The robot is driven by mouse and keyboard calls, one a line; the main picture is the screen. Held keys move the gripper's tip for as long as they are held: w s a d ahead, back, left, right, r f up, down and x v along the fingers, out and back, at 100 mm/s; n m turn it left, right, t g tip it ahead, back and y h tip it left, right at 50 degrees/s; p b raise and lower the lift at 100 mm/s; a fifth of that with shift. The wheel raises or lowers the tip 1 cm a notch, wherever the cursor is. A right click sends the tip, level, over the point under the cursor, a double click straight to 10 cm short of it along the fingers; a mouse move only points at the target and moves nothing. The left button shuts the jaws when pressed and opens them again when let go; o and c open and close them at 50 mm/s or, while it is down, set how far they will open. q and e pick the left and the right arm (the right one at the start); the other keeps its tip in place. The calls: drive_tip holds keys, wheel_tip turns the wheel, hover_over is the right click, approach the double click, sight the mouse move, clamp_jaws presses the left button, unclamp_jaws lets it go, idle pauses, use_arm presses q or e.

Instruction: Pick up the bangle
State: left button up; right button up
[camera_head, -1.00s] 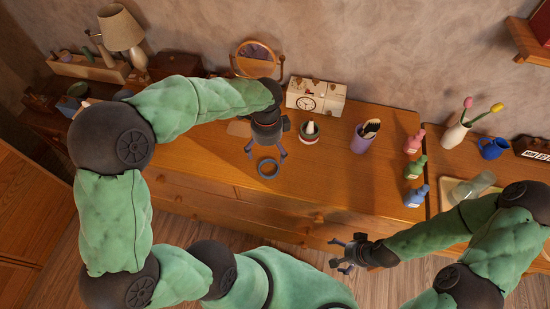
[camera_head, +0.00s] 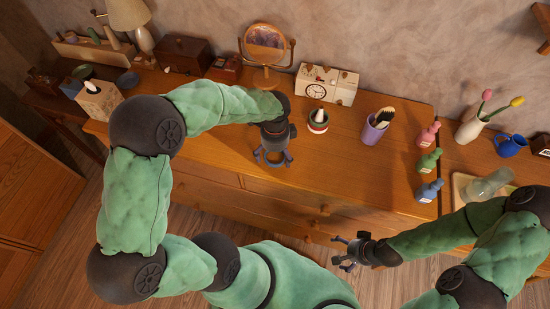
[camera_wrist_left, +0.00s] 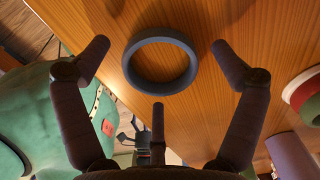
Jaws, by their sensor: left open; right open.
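The bangle is a dark blue-grey ring lying flat on the wooden dresser top (camera_head: 225,150). In the left wrist view the bangle (camera_wrist_left: 160,87) shows whole, ahead of and between the spread fingers of my left gripper (camera_wrist_left: 160,47). In the head view my left gripper (camera_head: 273,160) is open, pointing down over the bangle, whose outline blends with the fingers. The wrist view shows no finger clearly touching it. My right gripper (camera_head: 340,252) is open and empty, in front of the dresser's front edge.
A small striped pot (camera_head: 318,122) stands right of my left gripper, with a purple cup (camera_head: 374,130) further right. A clock box (camera_head: 325,84) and round mirror (camera_head: 265,45) stand behind. Pink, green and blue bottles (camera_head: 429,160) line the right end.

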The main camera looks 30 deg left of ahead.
use_arm(q)
drive_tip(key=c, duration=1.1)
drive_tip(key=shift+o, duration=0.2)
drive_tip(key=shift+r, duration=0.15)
